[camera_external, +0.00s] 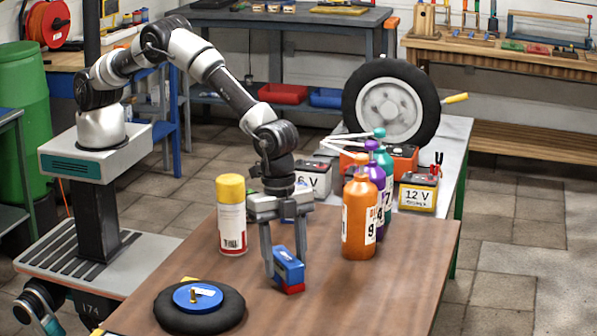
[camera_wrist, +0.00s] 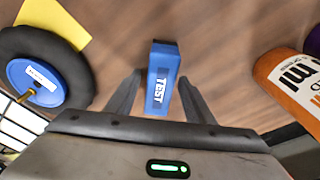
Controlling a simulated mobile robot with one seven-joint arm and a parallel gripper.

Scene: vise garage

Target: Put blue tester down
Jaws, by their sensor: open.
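The blue tester (camera_external: 289,266), a small block with a red lower end, is on or just above the brown table (camera_external: 390,300); I cannot tell whether it touches. In the wrist view the blue tester (camera_wrist: 161,80) shows a "TEST" label and lies between the fingers. My gripper (camera_external: 284,268) points down around the tester. In the wrist view my gripper (camera_wrist: 160,85) has its fingers spread, with a gap on each side of the tester.
A spray can (camera_external: 231,215) with a yellow cap stands to the left. A black wheel with a blue hub (camera_external: 199,306) lies at front left. Orange, purple and teal bottles (camera_external: 360,215) stand to the right. Batteries (camera_external: 417,194) and a large tire (camera_external: 391,105) are behind. The table's front right is clear.

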